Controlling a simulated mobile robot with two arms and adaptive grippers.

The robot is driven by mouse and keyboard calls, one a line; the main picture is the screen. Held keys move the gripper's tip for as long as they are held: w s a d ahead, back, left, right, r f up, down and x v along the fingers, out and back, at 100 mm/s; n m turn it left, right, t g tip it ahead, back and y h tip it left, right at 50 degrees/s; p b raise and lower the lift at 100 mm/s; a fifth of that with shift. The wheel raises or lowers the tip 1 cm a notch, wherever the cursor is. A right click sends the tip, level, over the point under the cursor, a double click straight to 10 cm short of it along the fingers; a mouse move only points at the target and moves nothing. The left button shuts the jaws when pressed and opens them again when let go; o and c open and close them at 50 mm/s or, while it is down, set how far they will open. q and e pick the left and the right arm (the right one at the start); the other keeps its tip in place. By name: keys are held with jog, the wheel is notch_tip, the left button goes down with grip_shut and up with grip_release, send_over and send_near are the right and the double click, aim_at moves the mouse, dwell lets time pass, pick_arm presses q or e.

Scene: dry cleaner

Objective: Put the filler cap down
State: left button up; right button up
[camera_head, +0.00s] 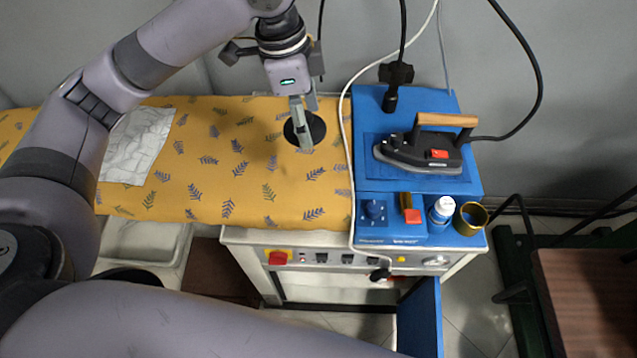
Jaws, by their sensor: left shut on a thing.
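My left gripper (303,125) reaches down from the top over the yellow ironing board (220,190). Its fingers are shut on a round black disc, which I take to be the filler cap (318,127). The fingers hide part of the cap. The cap shows against the right part of the board, left of the blue steam unit (465,105). I cannot tell whether it touches the cloth. My right gripper is not in view.
An iron (420,155) with a wooden handle rests on the blue unit. A white bottle (441,210) and a brass cup (470,218) stand at its front right. A white cable runs beside the cap. A pale cloth (135,145) lies at left; the board's middle is free.

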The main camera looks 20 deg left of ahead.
aim_at(324, 128)
pick_arm(q)
jog(key=m, duration=0.1)
jog(key=d+m, duration=0.1)
jog(key=m, duration=0.1)
jog(key=r+m, duration=0.1)
jog(key=shift+w+d+m+g, duration=0.2)
jog(key=shift+w+m+g, duration=0.1)
jog(key=shift+w, duration=0.1)
jog(key=m, duration=0.3)
jog(key=shift+w+d+r+g, duration=0.2)
jog(key=shift+d+r+g, duration=0.1)
jog(key=shift+d+r, duration=0.1)
jog(key=shift+w+d+m, duration=0.1)
jog(key=shift+d+m, duration=0.1)
jog(key=shift+m, duration=0.9)
jog(key=shift+f, duration=0.25)
notch_tip(324, 128, down, 19)
jog(key=shift+f+p, duration=0.15)
jog(key=shift+p, duration=1)
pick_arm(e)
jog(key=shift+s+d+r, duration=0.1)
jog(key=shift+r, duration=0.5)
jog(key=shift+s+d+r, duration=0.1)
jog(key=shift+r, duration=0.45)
pick_arm(q)
jog(key=shift+f, duration=0.1)
jog(key=o, duration=1.1)
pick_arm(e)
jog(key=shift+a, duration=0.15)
